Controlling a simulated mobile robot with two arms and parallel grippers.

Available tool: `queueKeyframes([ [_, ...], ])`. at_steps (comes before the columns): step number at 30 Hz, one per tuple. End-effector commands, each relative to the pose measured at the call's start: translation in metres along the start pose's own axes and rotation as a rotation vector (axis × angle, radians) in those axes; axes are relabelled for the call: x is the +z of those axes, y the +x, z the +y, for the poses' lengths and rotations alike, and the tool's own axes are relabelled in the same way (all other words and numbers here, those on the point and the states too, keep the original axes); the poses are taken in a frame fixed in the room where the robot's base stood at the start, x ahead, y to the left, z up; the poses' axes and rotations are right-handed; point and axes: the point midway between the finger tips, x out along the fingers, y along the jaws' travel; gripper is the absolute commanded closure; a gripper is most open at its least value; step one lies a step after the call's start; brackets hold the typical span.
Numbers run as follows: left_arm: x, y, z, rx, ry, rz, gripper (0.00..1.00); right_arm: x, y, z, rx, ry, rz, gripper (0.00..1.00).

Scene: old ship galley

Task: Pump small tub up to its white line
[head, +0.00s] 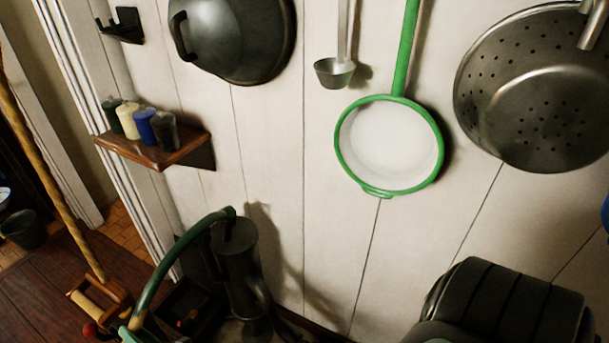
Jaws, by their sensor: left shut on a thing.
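A dark metal pump (238,262) stands upright against the wall, low in the head view. Its curved green handle (172,262) runs from the pump's top down to the lower left. My left gripper (131,332) shows only in small part at the bottom edge, shut on the lower end of this handle. The rest of it is cut off by the frame. I cannot make out the small tub or a white line. My right gripper is not in view.
A shelf (133,147) with several candles, a lid (240,38), a ladle (335,73), a green-rimmed pan (389,146) and a colander (530,95) are on the wall. A rope (45,175) and a dark bucket (23,231) are at left. A dark ribbed thing (508,305) fills the lower right.

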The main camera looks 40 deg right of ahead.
Motion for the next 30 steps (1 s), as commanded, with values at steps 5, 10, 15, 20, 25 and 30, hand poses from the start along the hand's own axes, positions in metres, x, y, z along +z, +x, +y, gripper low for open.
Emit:
queueKeyframes([
  [5, 0.024, -0.003, 0.027, 0.003, 0.068, 0.002, 1.0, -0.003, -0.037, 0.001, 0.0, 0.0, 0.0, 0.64],
  [10, 0.04, -0.007, 0.049, 0.003, 0.163, 0.017, 1.0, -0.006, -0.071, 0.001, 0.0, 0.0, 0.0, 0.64],
  [15, 0.055, -0.01, 0.071, 0.004, 0.256, 0.031, 1.0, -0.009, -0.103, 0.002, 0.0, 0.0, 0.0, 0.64],
  [20, 0.059, -0.011, 0.08, 0.005, 0.313, 0.04, 1.0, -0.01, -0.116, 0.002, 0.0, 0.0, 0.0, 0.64],
  [25, 0.057, -0.01, 0.078, 0.006, 0.321, 0.042, 1.0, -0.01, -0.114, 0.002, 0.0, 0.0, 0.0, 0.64],
  [30, 0.053, -0.01, 0.075, 0.006, 0.314, 0.042, 1.0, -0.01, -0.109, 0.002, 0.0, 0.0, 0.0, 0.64],
])
